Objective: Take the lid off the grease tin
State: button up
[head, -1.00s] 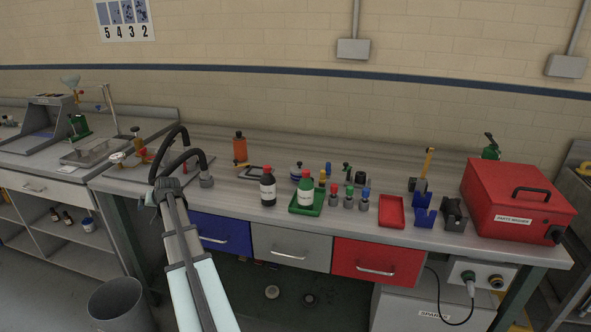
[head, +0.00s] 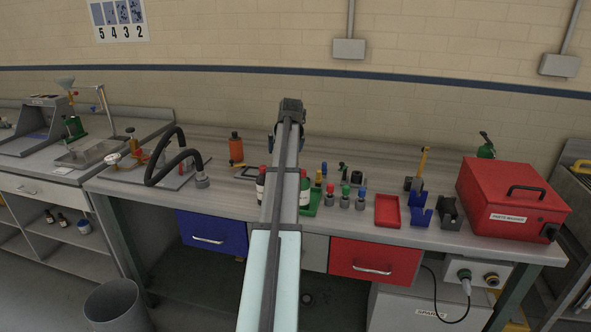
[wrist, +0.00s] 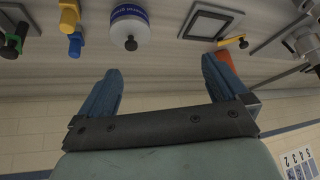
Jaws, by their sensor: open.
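The grease tin appears to be the round white-and-blue tin with a black knob on its top (wrist: 131,27), at the top of the wrist view. Its lid looks to be on. In the head view my arm hides it. My gripper (wrist: 161,68) is open and empty, its two blue fingers spread wide. The tin lies beyond the fingertips, apart from them and a little left of the gap's middle. In the head view my gripper (head: 291,106) is raised above the bench, in front of the wall; its fingers are hard to make out there.
Several small knobbed pieces (wrist: 69,20) stand left of the tin in the wrist view. A dark square frame (wrist: 211,22) lies to its right. An orange bottle (head: 236,147), a red tray (head: 388,211) and a red parts washer box (head: 513,200) stand on the bench.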

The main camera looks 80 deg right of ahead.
jog(key=s+r, duration=0.1)
jog(key=s, duration=0.4)
jog(key=shift+g, duration=0.4)
jog(key=x, duration=1.3)
jog(key=shift+w+d+f, duration=0.15)
jog(key=shift+w+d, duration=0.05)
jog(key=shift+d, duration=0.25)
jog(key=c, duration=0.9)
